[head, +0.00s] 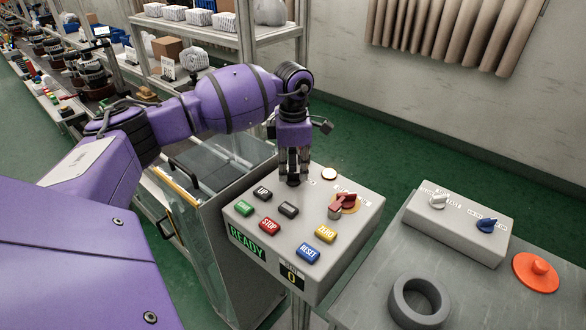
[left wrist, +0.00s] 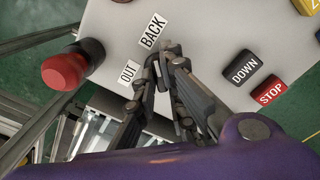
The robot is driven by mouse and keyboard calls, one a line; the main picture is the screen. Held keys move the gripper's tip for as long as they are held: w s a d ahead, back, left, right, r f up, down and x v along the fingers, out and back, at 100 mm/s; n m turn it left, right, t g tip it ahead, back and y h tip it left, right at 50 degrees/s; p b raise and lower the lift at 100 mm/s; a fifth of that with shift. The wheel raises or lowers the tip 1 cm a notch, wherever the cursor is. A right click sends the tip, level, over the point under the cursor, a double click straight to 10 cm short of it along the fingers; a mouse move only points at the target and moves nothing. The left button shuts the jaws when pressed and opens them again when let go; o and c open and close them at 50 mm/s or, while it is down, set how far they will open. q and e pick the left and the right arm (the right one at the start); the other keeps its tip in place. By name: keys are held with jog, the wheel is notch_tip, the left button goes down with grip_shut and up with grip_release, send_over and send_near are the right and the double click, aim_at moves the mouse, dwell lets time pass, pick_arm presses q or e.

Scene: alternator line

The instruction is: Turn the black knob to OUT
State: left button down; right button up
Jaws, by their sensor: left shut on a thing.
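The grey control box (head: 330,255) carries the knob and several buttons. My left gripper (head: 293,180) reaches down to the box's back left corner, with its fingers closed. In the left wrist view its fingertips (left wrist: 166,62) come together beside the white BACK label (left wrist: 152,32) and the OUT label (left wrist: 128,73). The black knob is between or under the fingers and mostly hidden; I cannot tell which label it points to. My right gripper is out of view.
Close by are a black DOWN button (left wrist: 240,69), a red STOP button (head: 269,224) and a red switch (head: 343,203) on yellow. A red-capped black part (left wrist: 65,72) stands near the fingers in the wrist view. A second switch box (head: 460,227) stands right.

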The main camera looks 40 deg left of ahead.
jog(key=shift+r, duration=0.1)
pick_arm(q)
jog(key=n+p, duration=0.1)
jog(key=n, duration=0.4)
jog(key=shift+r+n+p, duration=0.2)
jog(key=shift+n+p, duration=0.2)
jog(key=n+p, duration=0.1)
jog(key=n, duration=0.3)
jog(key=shift+p, duration=0.35)
jog(key=n+p, duration=0.1)
jog(key=n, duration=0.3)
jog(key=shift+r, duration=0.15)
jog(key=n+p, duration=0.1)
jog(key=n, duration=0.2)
jog(key=shift+p, duration=0.4)
jog(key=shift+n, duration=0.5)
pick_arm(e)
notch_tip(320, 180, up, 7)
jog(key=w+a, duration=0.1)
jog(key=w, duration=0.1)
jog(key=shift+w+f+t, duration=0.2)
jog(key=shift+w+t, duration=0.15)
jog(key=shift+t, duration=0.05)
pick_arm(q)
jog(key=shift+f, duration=0.2)
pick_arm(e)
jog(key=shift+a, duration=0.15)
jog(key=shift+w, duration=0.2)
